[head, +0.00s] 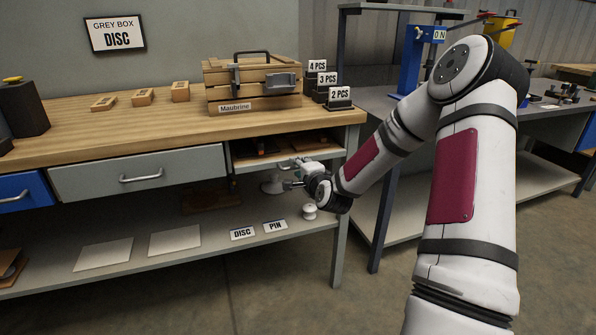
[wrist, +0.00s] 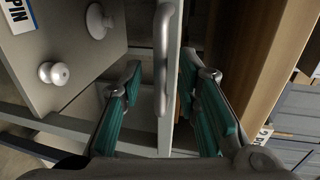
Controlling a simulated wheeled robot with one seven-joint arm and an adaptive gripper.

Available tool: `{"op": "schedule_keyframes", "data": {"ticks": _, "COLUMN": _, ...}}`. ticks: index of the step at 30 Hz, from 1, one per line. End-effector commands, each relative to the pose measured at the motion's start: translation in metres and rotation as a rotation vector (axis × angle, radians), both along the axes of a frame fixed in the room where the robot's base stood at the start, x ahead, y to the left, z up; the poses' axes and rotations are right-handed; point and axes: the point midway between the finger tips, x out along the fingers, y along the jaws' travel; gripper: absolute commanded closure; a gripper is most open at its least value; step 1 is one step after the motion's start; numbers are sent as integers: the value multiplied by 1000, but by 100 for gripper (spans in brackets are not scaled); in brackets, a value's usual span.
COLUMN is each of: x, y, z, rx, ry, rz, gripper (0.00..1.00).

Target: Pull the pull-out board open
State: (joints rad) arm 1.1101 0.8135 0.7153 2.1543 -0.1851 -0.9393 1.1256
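The pull-out board (head: 246,160) is a pale grey board under the worktop's right end, with small dark and brown items on it. In the wrist view its front edge (wrist: 175,100) runs up the middle, with a metal bar handle (wrist: 162,60) on it. My gripper (head: 292,176) is at the board's front in the head view. In the wrist view my gripper (wrist: 160,72) has its two teal fingers spread apart, one on each side of the handle. Gaps show between both fingers and the handle. In the head view my gripper hides the handle.
A grey drawer (head: 140,175) is left of the board. The lower shelf (head: 215,255) holds DISC and PIN labels (head: 258,230) and white insulators (head: 309,211). The worktop (head: 150,125) above carries a wooden box (head: 253,82). A table leg (head: 340,240) stands close by.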

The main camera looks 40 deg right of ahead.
Motion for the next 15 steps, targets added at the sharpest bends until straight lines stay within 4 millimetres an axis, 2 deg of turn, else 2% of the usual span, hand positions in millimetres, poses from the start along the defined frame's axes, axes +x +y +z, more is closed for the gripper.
{"op": "schedule_keyframes", "data": {"ticks": 4, "x": 9, "y": -3, "z": -3, "rx": 0, "ry": 1, "rz": -1, "gripper": 70}}
{"op": "schedule_keyframes", "data": {"ticks": 13, "x": 11, "y": -3, "z": -2, "rx": 0, "ry": 1, "rz": -1, "gripper": 70}}
{"op": "schedule_keyframes", "data": {"ticks": 14, "x": 11, "y": -3, "z": -2, "rx": 0, "ry": 1, "rz": -1, "gripper": 75}}
{"op": "schedule_keyframes", "data": {"ticks": 15, "x": 11, "y": -3, "z": -2, "rx": 0, "ry": 1, "rz": -1, "gripper": 84}}
